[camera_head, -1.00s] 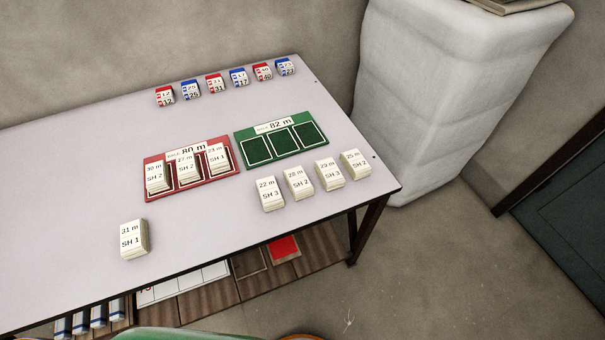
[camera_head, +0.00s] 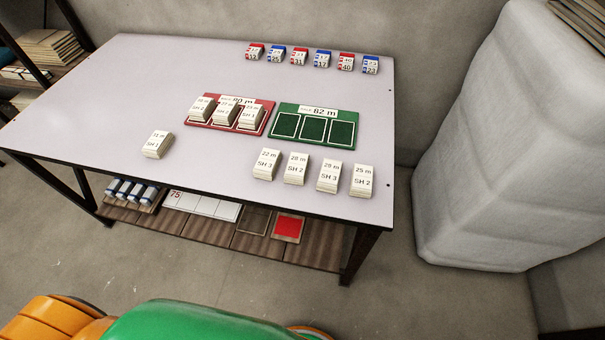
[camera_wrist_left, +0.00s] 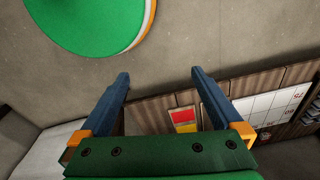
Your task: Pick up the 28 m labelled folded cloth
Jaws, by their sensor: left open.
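The folded cloth labelled 28 m, SH 2 (camera_head: 295,168) is a cream stack on the table near its front edge. It is second from the left in a row between the 22 m cloth (camera_head: 266,164) and a cloth that reads about 29 m, SH 3 (camera_head: 328,176). Another SH 2 cloth (camera_head: 362,181) ends the row at the right. My left gripper (camera_wrist_left: 160,76) shows in the left wrist view with two blue fingers apart and nothing between them. It is over the floor, away from the cloths. My right gripper is in neither view.
The table (camera_head: 110,100) holds a red board (camera_head: 228,127) with three cloths, an empty green board (camera_head: 314,125), a lone 31 m cloth (camera_head: 157,144) and several small red and blue blocks at the back. A lower shelf (camera_head: 320,254) lies underneath. A pale wrapped stack (camera_head: 490,150) stands right.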

